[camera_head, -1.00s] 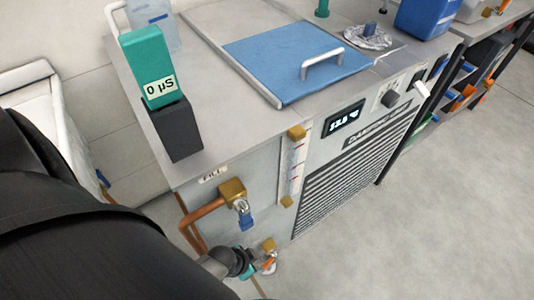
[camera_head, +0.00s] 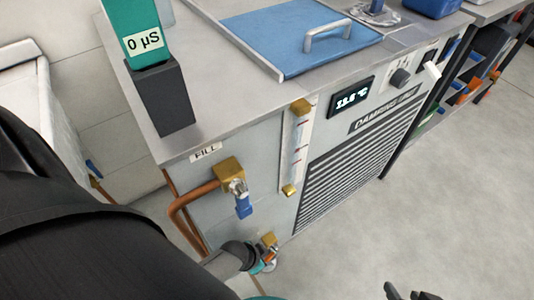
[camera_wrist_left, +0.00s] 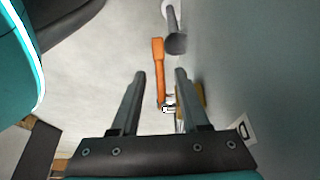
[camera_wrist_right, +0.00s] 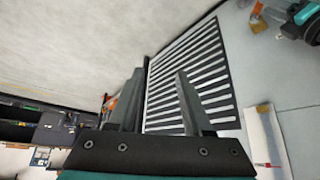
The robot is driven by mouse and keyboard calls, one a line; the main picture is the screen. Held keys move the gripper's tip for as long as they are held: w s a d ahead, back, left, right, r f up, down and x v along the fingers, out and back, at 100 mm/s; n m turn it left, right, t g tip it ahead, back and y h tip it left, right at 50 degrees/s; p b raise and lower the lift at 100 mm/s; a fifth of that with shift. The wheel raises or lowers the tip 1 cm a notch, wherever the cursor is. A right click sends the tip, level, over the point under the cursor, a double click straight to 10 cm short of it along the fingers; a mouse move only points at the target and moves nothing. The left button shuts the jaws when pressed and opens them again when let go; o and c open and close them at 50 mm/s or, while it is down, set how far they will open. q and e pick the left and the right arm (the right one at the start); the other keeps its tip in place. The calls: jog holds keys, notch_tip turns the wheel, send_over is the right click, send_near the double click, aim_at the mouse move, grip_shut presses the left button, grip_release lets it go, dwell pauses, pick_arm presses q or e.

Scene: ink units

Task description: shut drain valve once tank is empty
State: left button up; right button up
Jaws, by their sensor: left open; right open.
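The drain valve (camera_head: 268,241) is the low brass valve at the tank's bottom corner. It is partly hidden by my left gripper (camera_head: 264,262) in the head view. In the left wrist view its orange lever (camera_wrist_left: 158,62) lies between the open fingers of my left gripper (camera_wrist_left: 160,72), with no visible grip. The sight gauge (camera_head: 296,150) on the tank (camera_head: 240,150) has red marks; I cannot make out a liquid level. My right gripper (camera_head: 410,293) is open and empty at the lower right; the right wrist view shows its fingers (camera_wrist_right: 160,75) near the grille.
The fill valve (camera_head: 232,178) with a blue lever and copper pipe is above the drain valve. A teal meter (camera_head: 140,40) stands in a dark holder on top. The blue lid (camera_head: 295,38) is closed. The floor (camera_head: 440,200) at right is clear.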

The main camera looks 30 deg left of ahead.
pick_arm(q)
jog(key=shift+w+f, duration=0.2)
jog(key=shift+f, duration=0.2)
jog(key=shift+w+d+f+b, duration=0.15)
jog(key=shift+f+b, duration=0.3)
jog(key=shift+b, duration=0.05)
jog(key=shift+w+d+f+b, duration=0.1)
jog(key=shift+w+f+b, duration=0.1)
jog(key=shift+f+b, duration=0.25)
pick_arm(e)
jog(key=shift+w+a+r+t+y, duration=0.1)
jog(key=shift+w+a+t+y, duration=0.25)
jog(key=shift+w+a+t, duration=0.35)
jog(key=shift+w+a+f+t+y, duration=0.1)
jog(key=shift+w+a+t+y, duration=0.4)
jog(key=shift+a, duration=0.4)
jog(key=shift+w+a+r+t+y, duration=0.1)
jog(key=shift+w+a+t+y, duration=0.15)
jog(key=shift+w+a+t, duration=0.35)
jog(key=shift+s+a, duration=0.15)
jog(key=shift+a, duration=0.05)
pick_arm(q)
grip_shut()
